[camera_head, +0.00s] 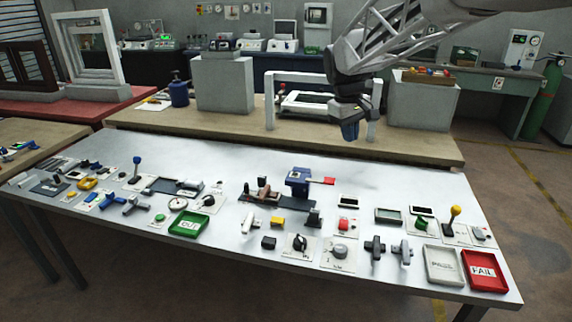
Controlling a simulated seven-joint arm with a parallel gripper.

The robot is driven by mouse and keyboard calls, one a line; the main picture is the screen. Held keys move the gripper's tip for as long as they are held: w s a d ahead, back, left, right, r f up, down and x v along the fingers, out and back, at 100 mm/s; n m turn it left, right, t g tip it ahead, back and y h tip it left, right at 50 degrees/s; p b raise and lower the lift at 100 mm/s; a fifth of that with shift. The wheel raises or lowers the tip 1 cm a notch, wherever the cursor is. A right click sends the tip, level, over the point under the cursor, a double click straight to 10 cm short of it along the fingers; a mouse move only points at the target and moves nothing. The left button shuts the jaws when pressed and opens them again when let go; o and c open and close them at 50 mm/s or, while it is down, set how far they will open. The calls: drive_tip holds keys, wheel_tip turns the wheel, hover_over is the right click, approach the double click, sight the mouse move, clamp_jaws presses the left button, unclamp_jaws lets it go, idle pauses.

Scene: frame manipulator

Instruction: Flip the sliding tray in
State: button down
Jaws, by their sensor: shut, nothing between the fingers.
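My gripper (349,133) is at the upper right of centre, pointing down above the back edge of the silver table. It is shut and empty, and touches nothing that I can make out. No part is clearly recognisable as the sliding tray. Tray-like things on the silver table are a green tray (176,232) at front centre, a white tray (430,280) and a red tray marked FAIL (505,287) at front right. A dark flat base with a blue block (297,176) and a red tab (328,181) lies below and left of my gripper.
The silver table (90,245) holds several small switches, knobs and levers. A yellow-knobbed lever (454,212) stands at right. A white frame (270,105) and grey blocks (225,85) stand on the brown bench behind. The silver table's back strip is mostly clear.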

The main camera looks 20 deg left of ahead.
drive_tip(key=w+a+f+n, duration=0.3)
drive_tip(key=w+a+f, duration=0.1)
drive_tip(key=w+a, duration=0.6)
drive_tip(key=w+a+f+n+h, duration=0.1)
drive_tip(key=w+a+f+n, duration=0.1)
drive_tip(key=a+f, duration=0.5)
drive_tip(key=w+a+f+n+h, duration=0.1)
drive_tip(key=w+a+f, duration=0.3)
drive_tip(key=a, duration=1.1)
drive_tip(key=w+a+f+n, duration=0.3)
drive_tip(key=a+f, duration=0.8)
drive_tip(key=shift+a+h, duration=0.25)
drive_tip(key=shift+h, duration=0.15)
drive_tip(key=shift+f, duration=0.2)
drive_tip(key=x, duration=0.9)
drive_tip(key=shift+s+d+f, duration=0.1)
drive_tip(key=shift+s+f, duration=0.05)
drive_tip(key=shift+s, duration=0.05)
drive_tip(key=d, duration=0.2)
drive_tip(key=shift+d+f, duration=0.15)
drive_tip(key=shift+d, duration=0.95)
